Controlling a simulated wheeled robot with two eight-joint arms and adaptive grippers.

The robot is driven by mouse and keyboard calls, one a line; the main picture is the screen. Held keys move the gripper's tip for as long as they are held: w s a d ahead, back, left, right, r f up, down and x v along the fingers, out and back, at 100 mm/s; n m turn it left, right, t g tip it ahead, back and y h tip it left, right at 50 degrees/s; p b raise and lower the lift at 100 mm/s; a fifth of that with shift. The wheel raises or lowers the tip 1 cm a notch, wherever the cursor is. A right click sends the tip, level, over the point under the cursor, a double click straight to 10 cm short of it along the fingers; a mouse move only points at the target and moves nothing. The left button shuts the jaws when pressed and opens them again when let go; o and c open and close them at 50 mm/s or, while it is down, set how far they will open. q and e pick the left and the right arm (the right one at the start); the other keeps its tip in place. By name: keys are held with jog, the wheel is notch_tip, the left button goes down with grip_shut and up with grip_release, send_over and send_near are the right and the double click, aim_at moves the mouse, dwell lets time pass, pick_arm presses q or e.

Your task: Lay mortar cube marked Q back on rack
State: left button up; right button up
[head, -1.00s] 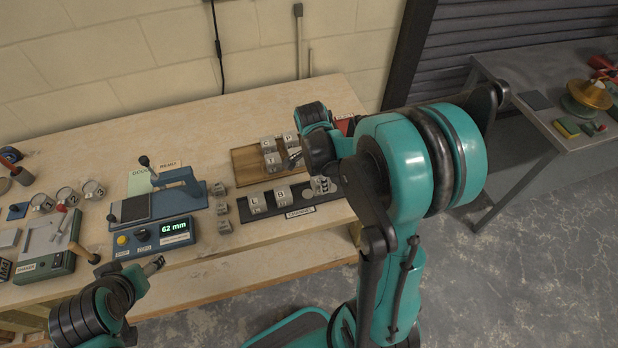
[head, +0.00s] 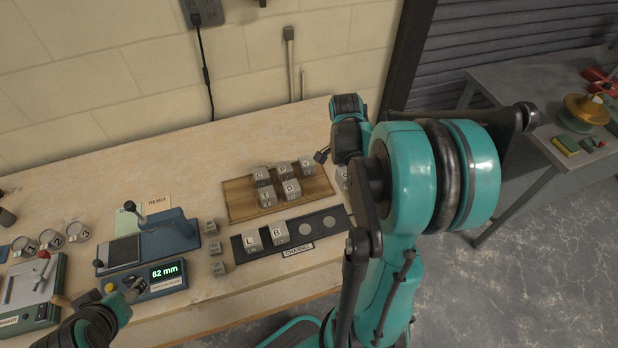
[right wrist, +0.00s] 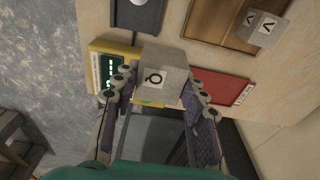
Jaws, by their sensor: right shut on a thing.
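The mortar cube marked Q (right wrist: 154,78) is grey, with a white label facing the camera in the right wrist view. My right gripper (right wrist: 160,98) is shut on it, one finger on each side. In the head view my right arm hides most of that gripper; a sliver of a grey cube (head: 342,178) shows beside the arm. The wooden rack (head: 236,204) holds several cubes, and the V cube (head: 306,166) is at its right end; V also shows in the right wrist view (right wrist: 262,28).
The dark channel tray (head: 330,220) holds cubes L (head: 252,240) and B (head: 279,233); two round spots are bare. Loose cubes (head: 215,247) stand left of it. A yellow device (right wrist: 106,66) and a red mat (right wrist: 225,88) lie below the held cube.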

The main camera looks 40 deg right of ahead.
jog(key=w+a+f, duration=0.1)
jog(key=w+f, duration=0.1)
jog(key=w, duration=0.1)
jog(key=w+a+f+b, duration=0.1)
jog(key=w+f, duration=0.1)
jog(key=w, duration=0.1)
jog(key=w+a+f+b, duration=0.1)
jog(key=w+a+f, duration=0.1)
jog(key=w, duration=0.1)
jog(key=shift+w+f, duration=0.2)
jog(key=shift+w, duration=0.1)
jog(key=shift+f+b, duration=0.95)
jog(key=shift+f, duration=1.05)
jog(key=shift+f, duration=0.1)
jog(key=o, duration=1.1)
